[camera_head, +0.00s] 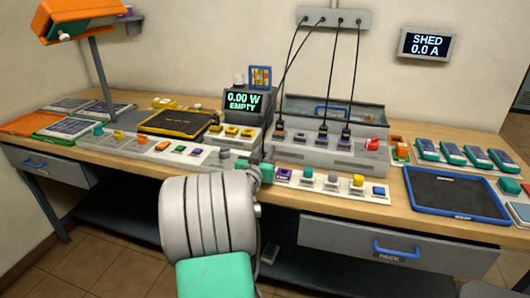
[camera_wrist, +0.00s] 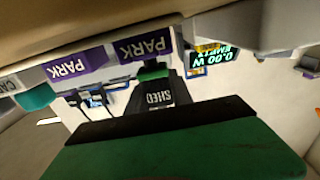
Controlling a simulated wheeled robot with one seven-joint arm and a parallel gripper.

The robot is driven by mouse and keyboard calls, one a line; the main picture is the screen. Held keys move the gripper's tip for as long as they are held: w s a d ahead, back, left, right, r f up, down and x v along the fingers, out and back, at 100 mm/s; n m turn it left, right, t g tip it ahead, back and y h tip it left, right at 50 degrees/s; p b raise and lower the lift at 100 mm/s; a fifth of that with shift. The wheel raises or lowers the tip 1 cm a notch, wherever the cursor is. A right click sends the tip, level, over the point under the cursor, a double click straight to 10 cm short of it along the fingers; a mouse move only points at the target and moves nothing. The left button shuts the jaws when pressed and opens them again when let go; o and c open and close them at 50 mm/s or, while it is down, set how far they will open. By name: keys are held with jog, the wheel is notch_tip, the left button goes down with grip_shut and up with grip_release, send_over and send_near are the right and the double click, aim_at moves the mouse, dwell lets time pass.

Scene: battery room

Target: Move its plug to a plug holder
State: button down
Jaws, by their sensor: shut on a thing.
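My gripper (camera_head: 262,172) is at the front edge of the bench, beside a purple-labelled block (camera_head: 284,174). In the wrist view, my gripper (camera_wrist: 157,95) is shut on a dark plug labelled SHED (camera_wrist: 160,94), between a green finger and a large green finger with a black edge. Two plug holders with purple PARK labels, a nearer-centre one (camera_wrist: 146,47) and a left one (camera_wrist: 68,66), show close to the plug, apart from it. Most of the plug is hidden in the head view. Other dark plugs (camera_head: 323,133) on cables stand in the grey socket bank (camera_head: 330,155).
A display reading 0.00 W EMPTY (camera_head: 243,101) stands behind the gripper. A row of coloured blocks (camera_head: 333,180) runs along the front edge. A blue-rimmed tray (camera_head: 455,212) lies at right. Cables hang from a wall box (camera_head: 333,17). A wall display reads SHED 0.0 A (camera_head: 427,44).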

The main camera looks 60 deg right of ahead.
jog(key=shift+f+b, duration=0.65)
jog(key=shift+b, duration=0.4)
jog(key=c, duration=1.4)
grip_release()
jog(key=shift+s+a+b, duration=0.3)
jog(key=shift+a+b, duration=0.45)
jog(key=shift+a, duration=1.05)
jog(key=shift+s+a+b, duration=0.25)
jog(key=shift+a+b, duration=0.45)
jog(key=shift+a, duration=1.15)
jog(key=shift+s+a+b, duration=0.3)
jog(key=shift+a+b, duration=0.45)
jog(key=shift+a, duration=1.05)
